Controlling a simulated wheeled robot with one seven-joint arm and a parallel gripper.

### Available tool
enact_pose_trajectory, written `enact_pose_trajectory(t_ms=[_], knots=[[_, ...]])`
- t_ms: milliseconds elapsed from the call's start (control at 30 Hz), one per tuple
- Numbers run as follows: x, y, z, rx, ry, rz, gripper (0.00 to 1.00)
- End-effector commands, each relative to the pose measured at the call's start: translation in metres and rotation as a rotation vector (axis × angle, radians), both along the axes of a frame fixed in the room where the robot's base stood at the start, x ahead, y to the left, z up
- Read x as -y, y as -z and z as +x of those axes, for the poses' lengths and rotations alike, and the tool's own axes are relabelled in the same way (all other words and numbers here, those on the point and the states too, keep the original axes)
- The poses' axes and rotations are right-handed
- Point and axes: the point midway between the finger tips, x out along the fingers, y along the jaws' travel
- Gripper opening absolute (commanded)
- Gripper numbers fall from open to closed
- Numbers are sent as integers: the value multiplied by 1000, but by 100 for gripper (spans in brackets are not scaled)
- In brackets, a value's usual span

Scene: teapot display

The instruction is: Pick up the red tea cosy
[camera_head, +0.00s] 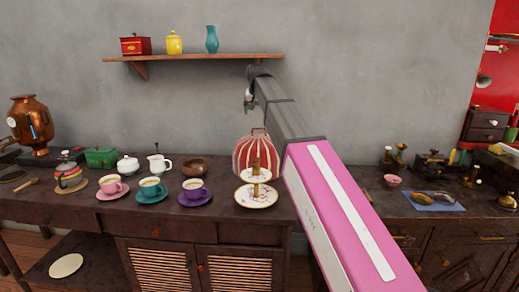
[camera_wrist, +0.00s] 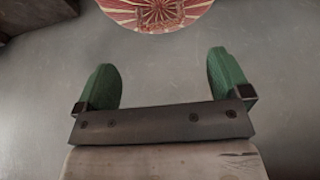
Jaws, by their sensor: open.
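A red-and-cream striped dome, which looks like the red tea cosy (camera_head: 243,152), stands on the dark counter behind a two-tier cake stand (camera_head: 270,199). The stand hides part of its lower front. My gripper (camera_head: 249,100) is up in front of the grey wall, above the cosy and apart from it. In the wrist view my gripper (camera_wrist: 166,75) has its two green fingers wide apart with nothing between them. A round patch with red and cream stripes, apparently the cosy (camera_wrist: 155,14), shows beyond the fingertips, cut off by the top edge.
Cups on saucers (camera_head: 194,190), a white teapot (camera_head: 128,165) and a wooden bowl (camera_head: 194,167) stand left of the cosy. A wall shelf (camera_head: 200,57) holds a red box, a yellow jar and a teal vase. My pink arm covers the counter right of the cake stand.

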Motion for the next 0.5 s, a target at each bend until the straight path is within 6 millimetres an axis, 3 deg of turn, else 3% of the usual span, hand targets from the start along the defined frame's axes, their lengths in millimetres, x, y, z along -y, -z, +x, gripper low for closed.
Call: enact_pose_trajectory(t_ms=[167, 500], knots=[[0, 6, 2, -1, 0, 0, 95], [1, 48, 20, -1, 0, 0, 95]])
